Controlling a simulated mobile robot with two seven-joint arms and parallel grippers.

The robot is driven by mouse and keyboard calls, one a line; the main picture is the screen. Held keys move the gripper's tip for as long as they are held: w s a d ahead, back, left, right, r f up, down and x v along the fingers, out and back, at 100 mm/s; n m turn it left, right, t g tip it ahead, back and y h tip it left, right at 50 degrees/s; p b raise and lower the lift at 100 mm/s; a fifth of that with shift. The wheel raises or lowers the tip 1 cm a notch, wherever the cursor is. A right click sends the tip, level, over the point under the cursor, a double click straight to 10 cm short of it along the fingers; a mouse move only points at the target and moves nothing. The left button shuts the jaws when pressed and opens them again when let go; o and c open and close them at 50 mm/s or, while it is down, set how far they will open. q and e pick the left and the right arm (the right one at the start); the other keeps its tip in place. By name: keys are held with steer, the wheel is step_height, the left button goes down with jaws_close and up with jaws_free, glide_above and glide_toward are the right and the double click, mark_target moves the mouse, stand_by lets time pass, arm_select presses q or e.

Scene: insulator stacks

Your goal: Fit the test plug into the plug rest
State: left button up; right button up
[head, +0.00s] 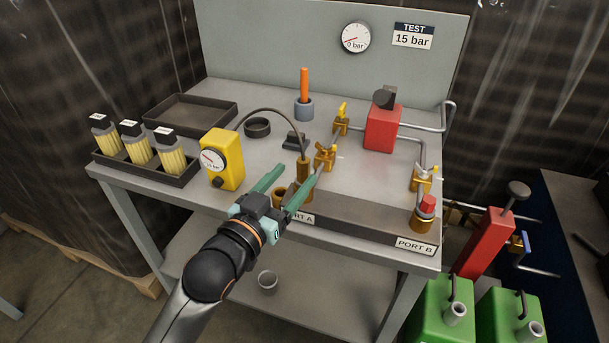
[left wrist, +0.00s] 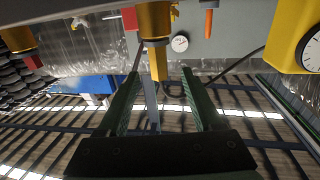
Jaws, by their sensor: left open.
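A brass plug (head: 304,173) on the end of a dark hose stands upright by the PORT A label; it looks like the test plug. In the left wrist view the brass plug (left wrist: 158,62) shows between the fingertips, below a wider brass cylinder (left wrist: 155,22). My left gripper (head: 298,168) is open around or just in front of it; I cannot tell whether the fingers touch it. A brass socket (head: 279,195) beside it is partly hidden by the gripper. No part is marked as the plug rest, so I cannot tell which it is. My right gripper is not in view.
The hose runs to a yellow gauge box (head: 221,160). A red-capped brass fitting (head: 426,210) stands at PORT B. Brass valves (head: 325,156), a red block (head: 381,128), an orange-handled tool (head: 304,85) and a black ring (head: 257,127) are farther back. An empty tray (head: 162,123) lies left.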

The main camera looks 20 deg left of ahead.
arm_select(q)
steer(key=shift+w+d+f+b, duration=0.15)
steer(key=shift+w+d, duration=0.1)
steer(key=shift+w, duration=1)
steer(key=shift+w+d+b, duration=0.15)
steer(key=shift+w+d, duration=0.15)
steer(key=shift+w, duration=1)
steer(key=shift+w+d+f+b, duration=0.15)
steer(key=shift+w+d, duration=0.1)
steer(key=shift+w, duration=1)
jaws_close()
